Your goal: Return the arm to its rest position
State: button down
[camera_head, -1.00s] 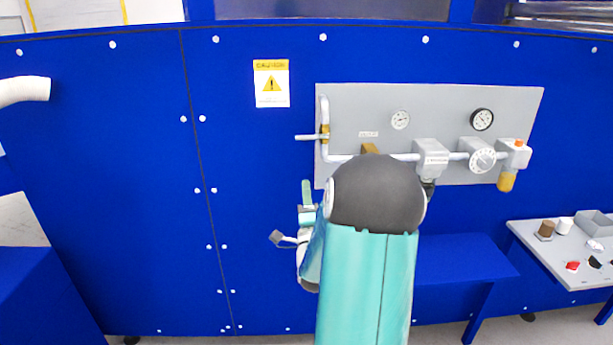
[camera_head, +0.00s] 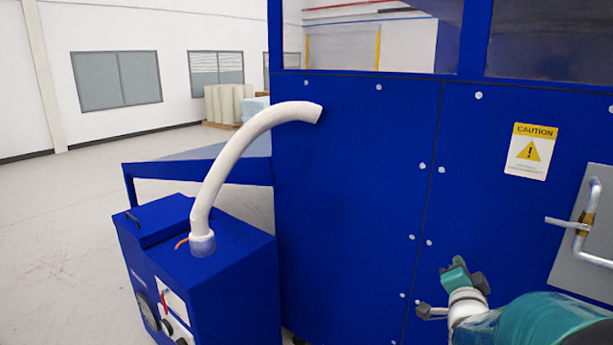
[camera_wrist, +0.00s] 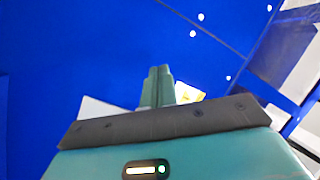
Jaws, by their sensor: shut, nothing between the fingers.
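My gripper (camera_wrist: 159,72) shows in the wrist view with its two teal fingers together and nothing between them. It is in front of the blue machine wall. In the head view my teal and dark arm is at the lower right, partly cut off by the frame edge, in front of the blue panels (camera_head: 360,200). I cannot make out the fingertips clearly there.
A blue machine box (camera_head: 235,290) with a white hose (camera_head: 235,150) stands left of the wall. A caution label (camera_head: 530,151) and a grey panel with a pipe (camera_head: 590,245) are at the right. Open floor (camera_head: 65,250) lies at far left.

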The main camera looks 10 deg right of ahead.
jog(key=s+a+n+g+y, duration=0.1)
jog(key=a+n+g+y, duration=0.3)
jog(key=a, duration=0.7)
jog(key=s+a+f+n+g+y, duration=0.1)
jog(key=s+a+n+g+y, duration=0.3)
jog(key=s+a+n, duration=0.7)
jog(key=s+a+g, duration=0.2)
jog(key=s+a, duration=0.4)
jog(key=s, duration=0.2)
jog(key=shift+s+f+n, duration=0.3)
jog(key=shift+s+f, duration=0.05)
jog(key=shift+f, duration=0.05)
jog(key=shift+d, duration=0.1)
